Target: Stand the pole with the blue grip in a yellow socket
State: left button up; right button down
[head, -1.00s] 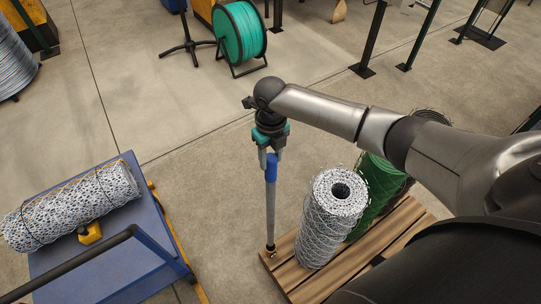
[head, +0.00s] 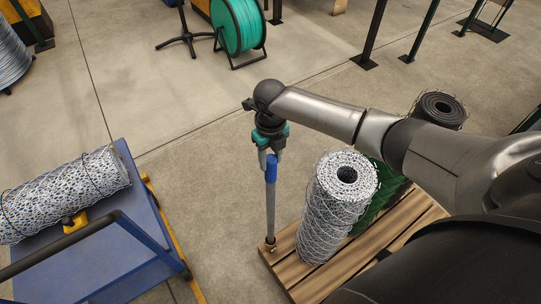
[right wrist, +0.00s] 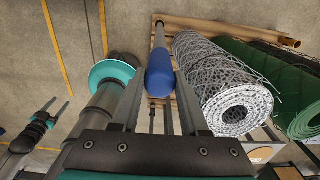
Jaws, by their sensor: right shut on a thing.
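My right gripper (head: 271,158) is shut on the blue grip (head: 271,170) at the top of a grey pole. The pole (head: 270,212) hangs nearly upright, with its brassy foot (head: 270,246) over the near-left corner of the pallet. I cannot tell whether the foot touches it. In the right wrist view the blue grip (right wrist: 161,75) lies between the fingers. No yellow socket shows clearly; a small yellow block (head: 75,222) is under the roll on the blue cart. What looks like my left gripper (right wrist: 56,106) shows at the left, its two fingers apart and empty.
A silver mesh roll (head: 335,215) stands on the wooden pallet (head: 288,262), close right of the pole, with green mesh (head: 377,205) behind it. A blue cart (head: 140,225) with a railing carries a lying mesh roll (head: 60,195). The floor between cart and pallet is clear.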

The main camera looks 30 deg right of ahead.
aim_at(271, 175)
jog(key=shift+w+f+b, duration=0.1)
jog(key=shift+f+b, duration=2.5)
jog(key=shift+f, duration=1.25)
jog(key=c, duration=0.7)
grip_release()
jog(key=shift+c, duration=0.2)
jog(key=o, duration=0.4)
jog(key=shift+f, duration=0.1)
notch_tip(271, 175, up, 15)
jog(key=shift+r+p, duration=0.2)
jog(key=shift+p, duration=0.95)
jog(key=shift+a, duration=0.1)
